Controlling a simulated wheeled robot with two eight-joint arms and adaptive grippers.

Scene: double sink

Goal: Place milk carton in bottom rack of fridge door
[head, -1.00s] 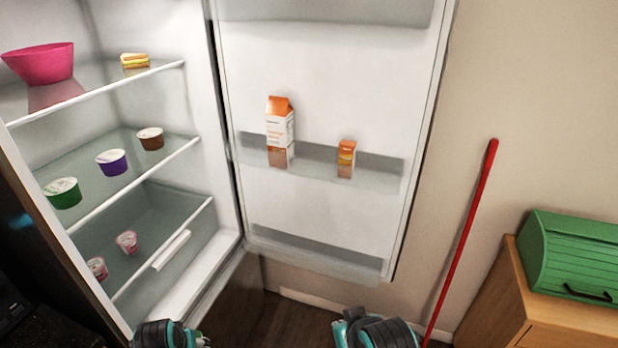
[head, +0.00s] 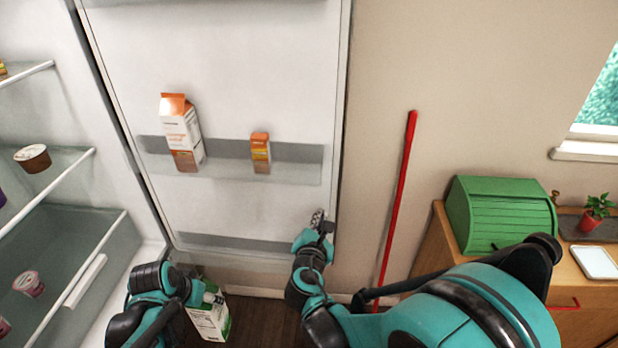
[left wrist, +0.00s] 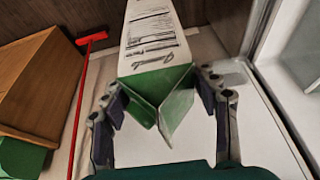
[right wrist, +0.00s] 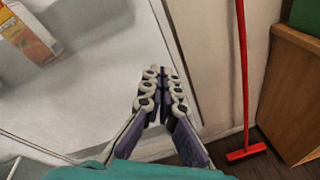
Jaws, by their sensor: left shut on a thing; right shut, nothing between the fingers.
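The milk carton (head: 211,317), white and green, shows at the bottom of the head view, partly behind my left arm. In the left wrist view the carton (left wrist: 152,40) sits between the fingers of my left gripper (left wrist: 163,112), which is shut on its green top. My right gripper (head: 318,222) is shut and empty beside the fridge door's right edge; it also shows in the right wrist view (right wrist: 160,88). The open fridge door (head: 250,70) has a middle rack (head: 225,165) and a bottom rack (head: 235,245). The bottom rack looks empty where visible.
An orange-topped carton (head: 182,135) and a small orange box (head: 261,152) stand in the middle rack. Fridge shelves with cups (head: 33,158) are at left. A red stick (head: 397,190) leans on the wall. A green bread box (head: 497,215) stands on a wooden cabinet (head: 430,245).

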